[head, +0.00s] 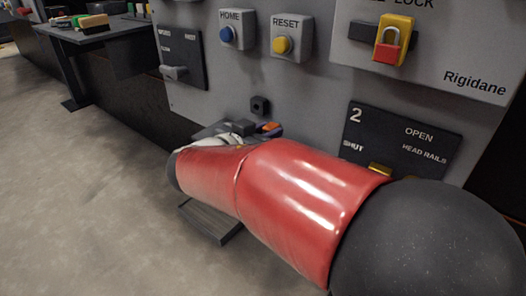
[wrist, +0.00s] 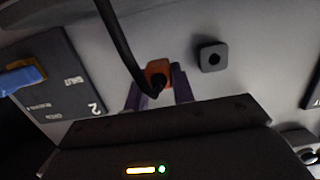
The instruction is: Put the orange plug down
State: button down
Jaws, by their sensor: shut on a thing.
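The orange plug (wrist: 155,68) sits between the two purple fingers of my gripper (wrist: 159,80) in the wrist view, and a black cable runs from it past the camera. The gripper is shut on the plug. In the head view only a bit of the orange plug (head: 270,126) shows beyond my red arm, in front of the grey panel. A black square socket with a round hole (wrist: 212,57) is on the panel beside the plug, apart from it; it also shows in the head view (head: 260,106). Whether the plug touches the panel cannot be told.
A grey wood-like board (head: 211,222) lies low in front of the panel, partly hidden by my arm. The panel carries a HOME button (head: 238,30), a RESET button (head: 293,39), a red padlock (head: 387,46) and plate 2 (head: 402,134). The floor at left is clear.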

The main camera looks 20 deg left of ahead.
jog(key=shift+f+b, duration=0.3)
jog(key=shift+f, duration=2.5)
jog(key=shift+f, duration=0.1)
jog(key=shift+f, duration=0.1)
jog(key=c, duration=1.2)
grip_release()
jog(key=shift+o, duration=0.2)
jog(key=shift+s+r, duration=0.1)
jog(key=shift+r, duration=0.2)
jog(key=v, duration=1.1)
jog(key=shift+s+a, duration=0.15)
jog(key=shift+s, duration=0.25)
